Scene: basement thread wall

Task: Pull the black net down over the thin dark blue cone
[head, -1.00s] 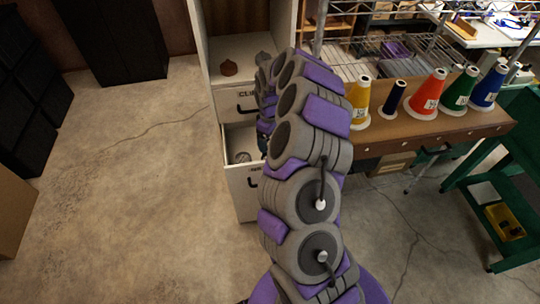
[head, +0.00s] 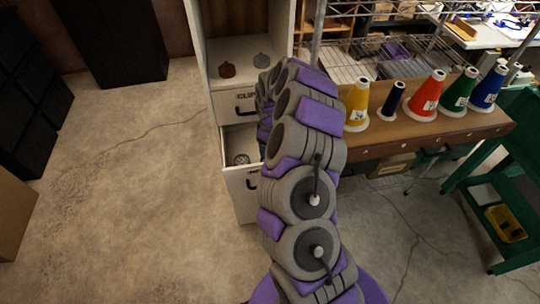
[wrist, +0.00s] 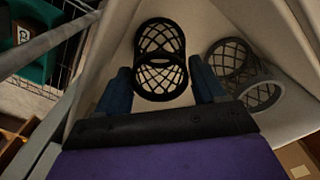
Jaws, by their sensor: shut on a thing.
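In the wrist view the black net (wrist: 160,78), an open mesh tube with dark rims, sits between the two blue fingers of my gripper (wrist: 160,66), which is shut on it. A pale surface lies behind the net; I cannot tell how far away it is. In the head view my arm hides the gripper and the net. The thin dark blue cone (head: 391,99) stands upright on a white base on the brown bench (head: 450,130), right of my arm, with no net visible on it.
A yellow cone (head: 357,101) stands left of it; red (head: 427,93), green and blue cones stand right. A grey net (wrist: 243,72) is close right of the black one. An open drawer (head: 241,188) juts from the white cabinet. Open floor lies left.

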